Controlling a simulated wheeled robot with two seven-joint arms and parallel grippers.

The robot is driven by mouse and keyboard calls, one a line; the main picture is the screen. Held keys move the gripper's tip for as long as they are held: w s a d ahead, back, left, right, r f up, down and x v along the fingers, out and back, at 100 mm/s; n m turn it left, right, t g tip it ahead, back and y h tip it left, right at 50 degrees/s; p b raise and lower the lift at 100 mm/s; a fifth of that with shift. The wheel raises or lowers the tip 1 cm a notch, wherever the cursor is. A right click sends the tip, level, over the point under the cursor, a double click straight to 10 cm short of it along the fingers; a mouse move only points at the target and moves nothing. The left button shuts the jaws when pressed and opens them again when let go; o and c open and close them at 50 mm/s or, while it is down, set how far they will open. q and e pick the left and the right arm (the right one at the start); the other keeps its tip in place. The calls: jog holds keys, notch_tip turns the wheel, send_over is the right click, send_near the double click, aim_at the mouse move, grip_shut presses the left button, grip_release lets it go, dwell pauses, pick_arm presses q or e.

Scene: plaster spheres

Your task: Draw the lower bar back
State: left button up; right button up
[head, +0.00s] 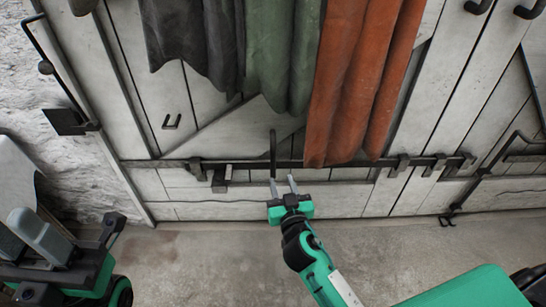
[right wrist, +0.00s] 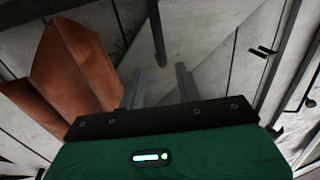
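The lower bar (head: 330,162) is a long dark metal bar lying level across the pale plank door, in several brackets. A thin dark upright handle (head: 273,148) stands out from its middle. My right gripper (head: 283,184) is open and empty just below the handle. In the right wrist view, the handle (right wrist: 157,35) ends just beyond and between the two fingertips of my right gripper (right wrist: 158,78), not visibly touching either. My left gripper (head: 27,232) is at the lower left, its two grey fingers apart with nothing seen between them, far from the bar.
Grey, green and orange cloths (head: 350,80) hang over the door above the bar, the orange one reaching down to it. A dark rod with a plate (head: 68,121) is on the left, and another dark rod (head: 490,172) on the right. The concrete floor (head: 200,260) looks clear.

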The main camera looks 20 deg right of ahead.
aim_at(274, 158)
jog(key=w, duration=0.4)
jog(key=w+b, duration=0.1)
jog(key=w, duration=0.2)
jog(key=w+d, duration=0.1)
jog(key=w, duration=0.3)
jog(key=shift+w+b, duration=0.3)
grip_shut()
